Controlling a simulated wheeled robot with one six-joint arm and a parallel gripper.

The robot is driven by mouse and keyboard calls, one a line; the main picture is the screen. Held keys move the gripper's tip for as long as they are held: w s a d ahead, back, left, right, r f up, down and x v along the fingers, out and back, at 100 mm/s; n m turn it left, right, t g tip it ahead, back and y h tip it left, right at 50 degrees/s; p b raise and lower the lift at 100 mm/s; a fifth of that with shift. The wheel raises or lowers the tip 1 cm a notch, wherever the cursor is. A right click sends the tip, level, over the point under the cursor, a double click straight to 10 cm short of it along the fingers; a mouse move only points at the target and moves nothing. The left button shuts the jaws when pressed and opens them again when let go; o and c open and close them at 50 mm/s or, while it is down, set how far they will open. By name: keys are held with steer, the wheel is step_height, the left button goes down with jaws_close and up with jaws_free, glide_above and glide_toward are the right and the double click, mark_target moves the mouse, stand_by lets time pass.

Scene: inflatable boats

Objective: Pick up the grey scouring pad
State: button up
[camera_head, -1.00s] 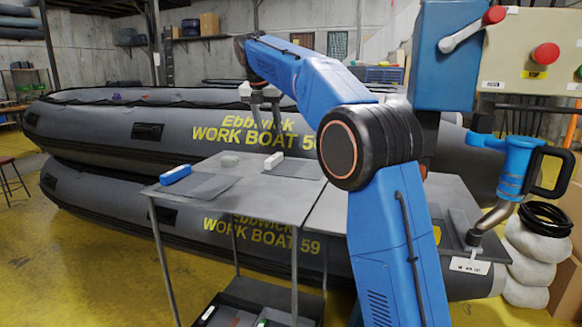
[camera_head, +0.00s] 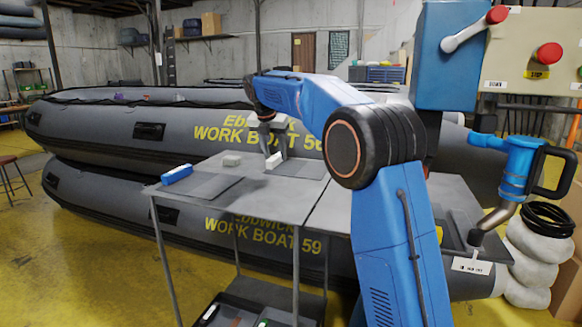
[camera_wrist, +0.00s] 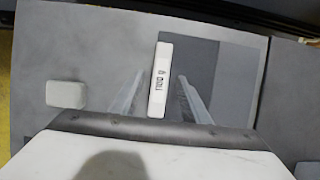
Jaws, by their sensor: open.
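A small light-grey block (camera_head: 231,160), which looks like the grey scouring pad, lies on the grey table towards its back. In the wrist view this pad (camera_wrist: 66,94) lies left of my gripper, clear of the fingers. My gripper (camera_head: 272,152) is open and points down over the table, right of the pad. In the wrist view its fingers (camera_wrist: 161,80) stand on either side of a white block (camera_wrist: 160,75) with dark lettering, with gaps showing on both sides. The white block (camera_head: 273,162) is partly hidden behind the fingers in the head view.
A blue-and-white block (camera_head: 177,175) lies at the table's left, beside a dark flat sheet (camera_head: 214,187). Another flat grey patch (camera_wrist: 235,85) lies right of the white block. Grey inflatable boats (camera_head: 120,135) stand behind the table.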

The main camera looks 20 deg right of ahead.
steer(key=shift+f, duration=0.1)
steer(key=shift+c, duration=0.7)
jaws_close()
